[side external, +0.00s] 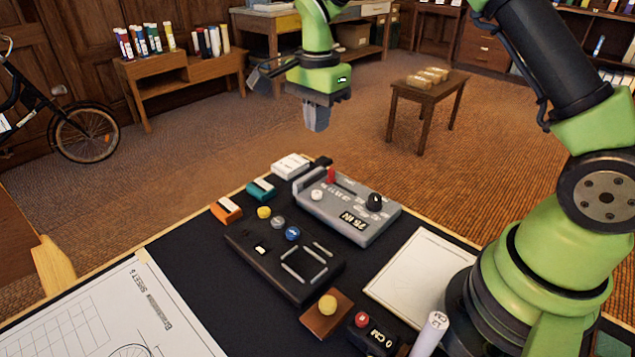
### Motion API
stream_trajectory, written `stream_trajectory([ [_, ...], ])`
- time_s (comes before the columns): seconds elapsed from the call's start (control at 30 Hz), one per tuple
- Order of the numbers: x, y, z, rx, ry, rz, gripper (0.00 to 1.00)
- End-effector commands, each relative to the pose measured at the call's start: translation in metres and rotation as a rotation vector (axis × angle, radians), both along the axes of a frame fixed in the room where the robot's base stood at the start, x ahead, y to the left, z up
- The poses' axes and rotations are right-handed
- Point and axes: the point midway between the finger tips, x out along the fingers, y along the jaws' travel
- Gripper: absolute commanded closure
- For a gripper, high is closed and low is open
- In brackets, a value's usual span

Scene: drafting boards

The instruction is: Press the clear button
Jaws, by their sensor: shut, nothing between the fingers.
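No label reading "clear" can be made out. A small black box (372,338) at the front edge of the black board shows "0 CM" and has a red button (361,319). A brown block (325,318) beside it carries a yellow button (327,304). A black panel (270,270) has yellow (264,212), grey (278,222) and blue (293,233) round buttons. A grey device (345,207) shows "75 IN" and has a white knob, a black knob and a red part. My gripper (318,117) is shut and empty, high above and apart from these things.
Orange (226,210), teal (261,190) and white (290,166) blocks line the board's far left edge. A white sheet (425,274) and a paper roll (430,335) lie near my arm's base. A drawing (110,318) lies at the front left.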

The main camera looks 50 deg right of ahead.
Motion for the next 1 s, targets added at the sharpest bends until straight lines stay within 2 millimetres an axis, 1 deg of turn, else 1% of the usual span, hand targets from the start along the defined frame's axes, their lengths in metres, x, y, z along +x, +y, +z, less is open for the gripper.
stream_trajectory([
  [0.17,-0.001,0.0,-0.02,0.0,0.006,0.001,1.0],
  [0.5,-0.001,0.0,-0.092,0.001,0.007,0.0,1.0],
  [0.6,-0.001,0.0,-0.11,0.001,0.006,0.001,1.0],
  [0.7,-0.001,0.0,-0.124,0.001,0.004,0.0,1.0],
  [0.8,-0.001,0.0,-0.133,0.001,0.003,0.0,1.0],
  [1.0,0.0,0.0,-0.139,0.001,0.0,0.001,1.0],
])
